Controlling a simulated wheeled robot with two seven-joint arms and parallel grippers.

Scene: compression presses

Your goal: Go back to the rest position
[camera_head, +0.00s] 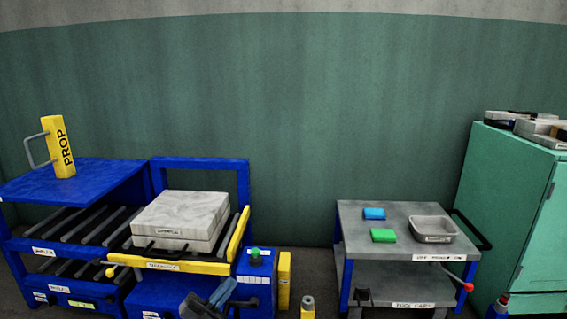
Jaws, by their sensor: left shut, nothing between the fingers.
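My left gripper (217,297) shows at the bottom edge, left of centre, in front of the blue press. It is shut, with nothing seen in it. Its arm is mostly out of the picture. My right gripper is not in view. The press (200,165) has a blue frame, and a pale grey two-part mould (180,215) lies on its bed behind a yellow front bar (175,266). The gripper is apart from the mould, lower in the picture.
A yellow prop (60,146) stands on the blue rack table (100,172) at left. A grey trolley (365,240) at right holds a blue block (374,213), a green block (383,235) and a metal tray (433,228). A green cabinet (510,200) stands far right. Floor shows between press and trolley.

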